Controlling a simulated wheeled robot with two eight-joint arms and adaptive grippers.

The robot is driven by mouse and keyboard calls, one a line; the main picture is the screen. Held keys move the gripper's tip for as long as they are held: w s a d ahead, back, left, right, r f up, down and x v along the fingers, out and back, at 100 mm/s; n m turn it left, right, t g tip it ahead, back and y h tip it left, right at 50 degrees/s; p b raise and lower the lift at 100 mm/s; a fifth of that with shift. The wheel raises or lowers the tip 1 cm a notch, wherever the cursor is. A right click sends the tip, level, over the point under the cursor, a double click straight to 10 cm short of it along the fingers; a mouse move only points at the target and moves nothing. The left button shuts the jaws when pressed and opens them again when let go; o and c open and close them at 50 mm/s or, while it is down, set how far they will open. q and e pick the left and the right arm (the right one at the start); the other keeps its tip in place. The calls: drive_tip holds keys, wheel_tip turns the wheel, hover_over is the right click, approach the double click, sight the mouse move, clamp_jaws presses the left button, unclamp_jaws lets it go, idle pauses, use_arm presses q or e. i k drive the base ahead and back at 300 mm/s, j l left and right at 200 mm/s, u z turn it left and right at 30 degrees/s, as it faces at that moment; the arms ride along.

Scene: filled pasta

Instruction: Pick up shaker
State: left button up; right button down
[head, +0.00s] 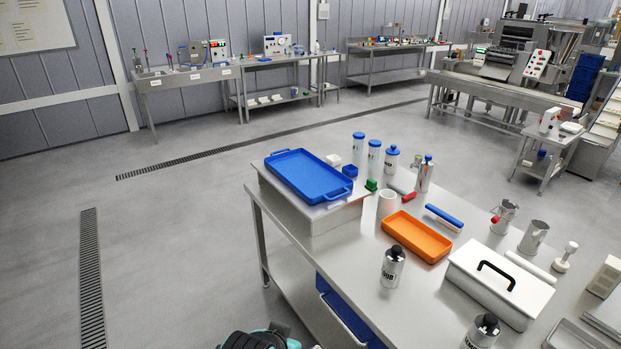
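Several bottle-like or shaker-like containers stand upright on the steel table; I cannot tell which one is the shaker. A silver cylinder with a black top and dark lettering (392,269) stands in front of the orange tray. A similar black-topped cylinder (483,332) stands at the bottom edge, partly cut off. Blue-topped white cylinders (373,157) stand at the back, with a silver bottle (424,174) to their right. A dark and teal part, probably of my own arm, shows at the bottom edge. No gripper fingers are in view.
A blue tray (296,168) lies on a raised steel box at the table's left. An orange tray (417,246), a lidded white box with black handle (482,301), metal jugs (533,237) and a white cup (386,205) crowd the table. The floor left of it is clear.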

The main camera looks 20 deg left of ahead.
sight(393, 267)
drive_tip(key=i+j+z, duration=0.15)
drive_tip(key=j+z, duration=0.2)
drive_tip(key=i+j+z, duration=0.1)
drive_tip(key=j+z, duration=0.65)
drive_tip(key=i, duration=0.05)
